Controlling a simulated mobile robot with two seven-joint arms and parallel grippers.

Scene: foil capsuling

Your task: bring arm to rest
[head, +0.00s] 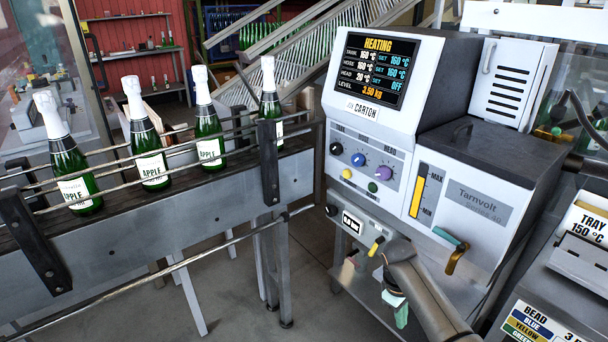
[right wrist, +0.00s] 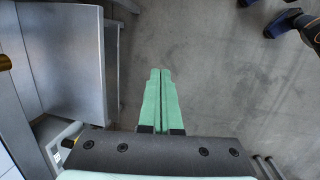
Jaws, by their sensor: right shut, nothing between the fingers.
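My right arm (head: 425,290) comes in from the bottom of the head view, in front of the grey machine. My right gripper (head: 400,314) hangs below its wrist with green fingers pointing down. In the right wrist view the two green fingers (right wrist: 160,90) lie side by side, shut, with nothing between them. Bare floor shows beyond the fingertips. My left gripper is not in view.
The heating machine (head: 408,165) stands close behind my right arm, its brass-coloured tap (head: 455,260) sticking out nearby. Several foil-topped green bottles (head: 150,150) stand on the railed conveyor (head: 180,222) at left. A tray unit (head: 583,258) is at right.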

